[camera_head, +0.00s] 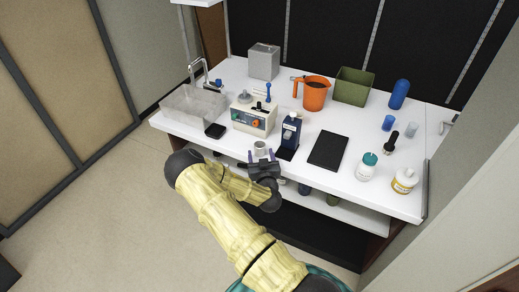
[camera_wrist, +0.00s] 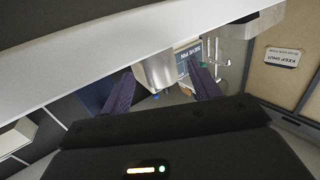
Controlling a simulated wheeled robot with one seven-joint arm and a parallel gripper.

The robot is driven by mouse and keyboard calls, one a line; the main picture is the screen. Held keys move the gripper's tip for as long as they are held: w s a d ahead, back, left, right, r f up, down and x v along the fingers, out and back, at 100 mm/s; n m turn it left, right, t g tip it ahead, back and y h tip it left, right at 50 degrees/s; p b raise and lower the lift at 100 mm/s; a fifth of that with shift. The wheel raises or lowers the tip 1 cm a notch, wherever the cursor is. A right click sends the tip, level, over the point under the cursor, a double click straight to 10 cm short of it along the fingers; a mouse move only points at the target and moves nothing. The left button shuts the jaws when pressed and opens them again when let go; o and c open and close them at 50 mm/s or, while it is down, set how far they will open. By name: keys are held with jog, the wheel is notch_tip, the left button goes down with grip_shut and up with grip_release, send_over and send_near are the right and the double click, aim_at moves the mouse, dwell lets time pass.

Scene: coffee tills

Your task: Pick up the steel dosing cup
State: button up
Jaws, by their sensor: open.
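The steel dosing cup (camera_head: 260,147) stands at the front edge of the white counter (camera_head: 222,152), in front of the white machine (camera_head: 254,116). My gripper (camera_head: 261,155) is open at the counter's front edge, its purple fingers pointing at the cup. In the wrist view the silver cup (camera_wrist: 155,72) shows in the gap between the two open fingers of my gripper (camera_wrist: 162,86). I cannot tell whether either finger touches it.
A dark blue bottle (camera_head: 291,131) stands right of the cup, with a black mat (camera_head: 328,150) farther right. An orange jug (camera_head: 315,95) and green bin (camera_head: 353,86) stand behind. A lower shelf (camera_head: 340,208) runs under the counter.

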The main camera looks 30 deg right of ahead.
jog(key=shift+x, duration=1.25)
jog(key=c, duration=1.1)
